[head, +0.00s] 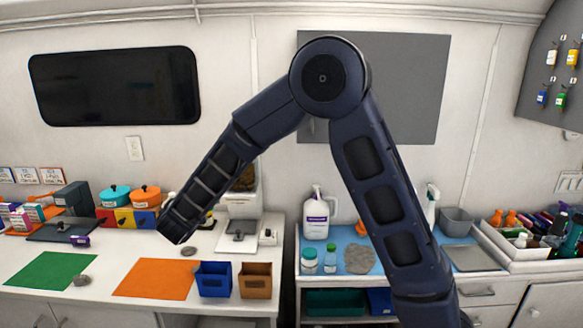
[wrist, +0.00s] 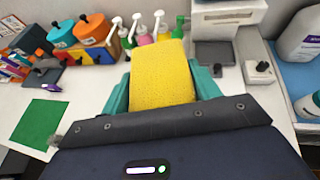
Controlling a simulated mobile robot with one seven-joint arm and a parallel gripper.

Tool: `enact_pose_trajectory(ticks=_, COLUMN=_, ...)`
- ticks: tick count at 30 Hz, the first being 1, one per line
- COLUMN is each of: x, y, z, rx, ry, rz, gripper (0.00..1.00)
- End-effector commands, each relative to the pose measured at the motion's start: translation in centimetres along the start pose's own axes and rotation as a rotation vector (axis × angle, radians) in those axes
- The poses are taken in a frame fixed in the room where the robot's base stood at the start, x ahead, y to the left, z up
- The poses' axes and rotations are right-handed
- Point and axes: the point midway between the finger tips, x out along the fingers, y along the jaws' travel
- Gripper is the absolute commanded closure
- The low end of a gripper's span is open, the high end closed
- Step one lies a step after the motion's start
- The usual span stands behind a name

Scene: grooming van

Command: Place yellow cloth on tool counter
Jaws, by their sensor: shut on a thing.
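A yellow cloth (wrist: 160,72), thick and block-shaped, is in the wrist view. It sits between the teal fingers of my gripper (wrist: 162,88), which is shut on it. The cloth is above a white counter (wrist: 88,95). In the head view my arm reaches over this white counter (head: 95,262) on the left; my fingers and the cloth are mostly hidden behind the arm's end there. A second counter with a blue top (head: 335,238) stands to the right. I cannot tell from the frames which one is named the tool counter.
The white counter holds a green mat (head: 52,270), an orange mat (head: 153,279), blue (head: 213,280) and brown (head: 255,281) bins, and grey stones. Pots and pump bottles stand at its back. The right counter holds a white jug (head: 316,217), jars and a grey cloth-like piece (head: 359,259).

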Motion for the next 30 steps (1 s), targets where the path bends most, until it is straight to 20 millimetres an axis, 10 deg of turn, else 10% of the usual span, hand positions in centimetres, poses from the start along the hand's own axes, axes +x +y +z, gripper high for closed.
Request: enact_pose_trajectory(ticks=30, x=12.3, y=-36.0, z=6.2, rx=0.194, ry=0.001, rz=-0.471, gripper=0.64)
